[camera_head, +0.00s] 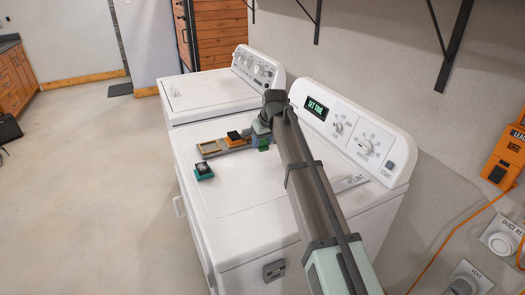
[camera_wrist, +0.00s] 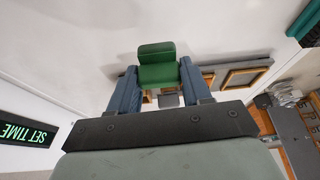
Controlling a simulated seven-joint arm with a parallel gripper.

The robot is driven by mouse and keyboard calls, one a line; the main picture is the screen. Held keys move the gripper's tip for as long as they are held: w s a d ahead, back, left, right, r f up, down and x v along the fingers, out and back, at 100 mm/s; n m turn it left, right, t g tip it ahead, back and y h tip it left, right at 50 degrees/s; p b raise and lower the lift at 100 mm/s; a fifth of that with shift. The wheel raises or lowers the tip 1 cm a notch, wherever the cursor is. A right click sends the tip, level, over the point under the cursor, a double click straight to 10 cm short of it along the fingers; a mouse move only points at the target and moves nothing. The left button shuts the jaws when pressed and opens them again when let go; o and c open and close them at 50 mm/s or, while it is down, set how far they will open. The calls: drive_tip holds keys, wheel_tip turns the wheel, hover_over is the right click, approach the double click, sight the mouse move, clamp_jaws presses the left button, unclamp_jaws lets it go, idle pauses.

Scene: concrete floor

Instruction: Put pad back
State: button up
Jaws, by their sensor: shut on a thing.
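My gripper (camera_wrist: 158,85) is shut on a green block (camera_wrist: 157,65), which sits between its two blue fingers. In the head view, the gripper (camera_head: 262,138) is low over the back of the white dryer top, and a bit of green (camera_head: 263,147) shows at its tips. I cannot tell whether this green block is the pad, or whether it touches the surface. A tray with wooden-framed recesses (camera_head: 209,148) lies just left of the gripper and also shows in the wrist view (camera_wrist: 243,76). A black and orange piece (camera_head: 235,136) is at the tray's right part.
A teal holder with a dark top (camera_head: 204,173) stands on the dryer top (camera_head: 245,190), in front of the tray. The front of the top is clear.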

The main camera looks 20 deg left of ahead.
sight(264, 146)
drive_tip(key=shift+f, duration=2)
drive_tip(key=shift+f, duration=0.1)
drive_tip(key=o, duration=0.9)
drive_tip(key=shift+o, duration=0.2)
drive_tip(key=v, duration=1.2)
